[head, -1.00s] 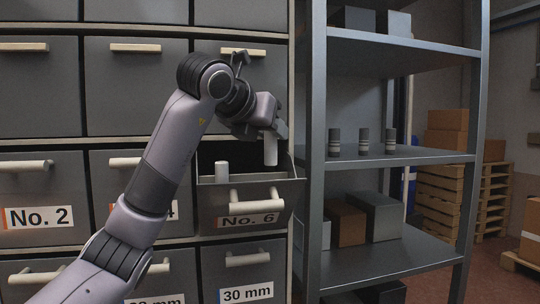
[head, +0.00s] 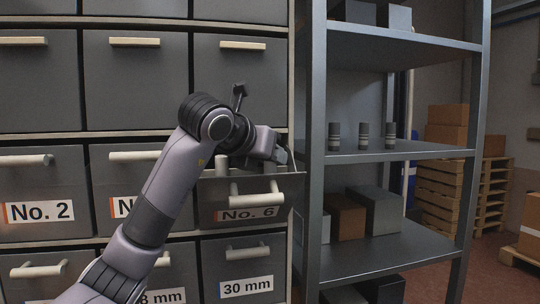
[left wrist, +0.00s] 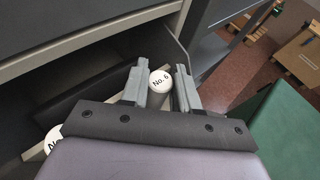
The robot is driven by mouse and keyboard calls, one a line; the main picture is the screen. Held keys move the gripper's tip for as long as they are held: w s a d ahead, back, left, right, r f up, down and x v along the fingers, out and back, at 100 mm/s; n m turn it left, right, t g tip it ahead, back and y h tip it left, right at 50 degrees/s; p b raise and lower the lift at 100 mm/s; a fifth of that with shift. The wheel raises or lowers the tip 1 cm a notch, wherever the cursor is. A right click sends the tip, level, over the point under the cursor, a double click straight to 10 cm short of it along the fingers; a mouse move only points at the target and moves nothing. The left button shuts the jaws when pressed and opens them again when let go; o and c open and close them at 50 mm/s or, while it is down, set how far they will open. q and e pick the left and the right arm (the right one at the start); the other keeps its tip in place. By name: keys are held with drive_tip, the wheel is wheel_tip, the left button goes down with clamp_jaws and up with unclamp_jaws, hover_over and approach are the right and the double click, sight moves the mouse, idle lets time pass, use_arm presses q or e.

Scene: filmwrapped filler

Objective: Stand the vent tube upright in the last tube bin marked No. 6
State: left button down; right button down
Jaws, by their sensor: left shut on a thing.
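The bin marked No. 6 (head: 215,192) is a grey drawer pulled open, with a pale bar handle and a white label. My left gripper (head: 278,160) is low over the bin's right end. My right gripper is not in view.
Another white tube (head: 221,164) stands in the bin's left part; its cap shows in the left wrist view (left wrist: 53,140). The bin's side wall (left wrist: 176,42) is close to the gripper. A metal shelf (head: 400,155) with several objects stands to the right.

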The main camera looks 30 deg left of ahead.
use_arm(q)
drive_tip(key=shift+f, duration=0.2)
drive_tip(key=c, duration=1.1)
unclamp_jaws()
drive_tip(key=shift+r, duration=0.1)
drive_tip(key=shift+r, duration=0.2)
drive_tip(key=b+v, duration=0.1)
drive_tip(key=v, duration=1.1)
drive_tip(key=shift+f+b, duration=0.1)
drive_tip(key=shift+b, duration=0.2)
